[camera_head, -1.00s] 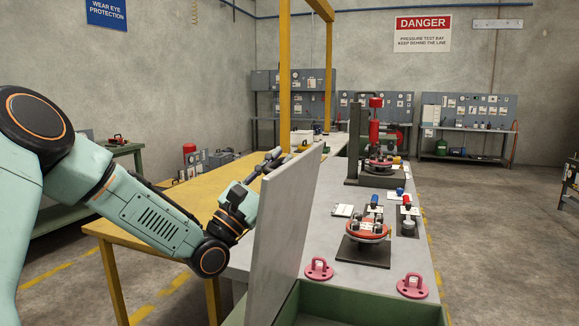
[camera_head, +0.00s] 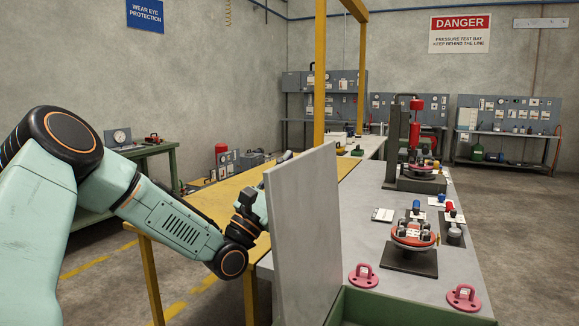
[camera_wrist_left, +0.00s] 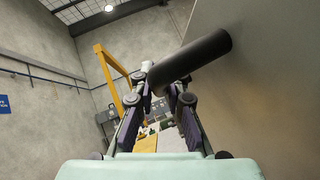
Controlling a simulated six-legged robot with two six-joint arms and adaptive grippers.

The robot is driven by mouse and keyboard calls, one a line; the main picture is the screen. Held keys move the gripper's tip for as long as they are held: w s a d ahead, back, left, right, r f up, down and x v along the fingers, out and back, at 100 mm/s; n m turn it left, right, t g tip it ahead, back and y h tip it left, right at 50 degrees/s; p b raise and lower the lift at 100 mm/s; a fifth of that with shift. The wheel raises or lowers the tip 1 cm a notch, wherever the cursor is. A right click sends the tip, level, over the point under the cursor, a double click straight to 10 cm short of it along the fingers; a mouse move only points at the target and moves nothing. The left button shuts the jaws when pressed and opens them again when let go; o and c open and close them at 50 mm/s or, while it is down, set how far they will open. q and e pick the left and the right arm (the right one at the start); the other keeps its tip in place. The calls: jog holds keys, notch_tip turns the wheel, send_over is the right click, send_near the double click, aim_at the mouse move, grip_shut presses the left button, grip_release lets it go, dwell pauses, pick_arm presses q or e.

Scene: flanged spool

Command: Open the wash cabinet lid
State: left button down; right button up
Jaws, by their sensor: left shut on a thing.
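The wash cabinet lid (camera_head: 305,235) is a flat grey panel standing about upright at the left of the green cabinet (camera_head: 410,309), whose open top shows at the bottom edge of the head view. My left gripper (camera_head: 284,157) is on the far left side of the lid, and the panel partly hides it. In the left wrist view, my left gripper (camera_wrist_left: 160,86) is shut on a dark round handle bar (camera_wrist_left: 195,58) beside the lid's grey face (camera_wrist_left: 265,80). My right gripper is out of view.
Two pink eye mounts (camera_head: 364,276) (camera_head: 464,297) sit behind the cabinet opening. A red flanged spool (camera_head: 413,235) stands on a dark plate on the grey bench. A yellow table (camera_head: 215,201) is left of the lid, beyond my left arm.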

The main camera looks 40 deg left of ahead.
pick_arm(q)
jog(key=shift+d+f+h, duration=0.15)
jog(key=shift+f+h, duration=0.05)
jog(key=shift+h, duration=0.1)
jog(key=c, duration=1.3)
grip_release()
jog(key=shift+c, duration=0.2)
jog(key=shift+r, duration=0.1)
jog(key=v, duration=0.7)
jog(key=shift+s+f, duration=0.2)
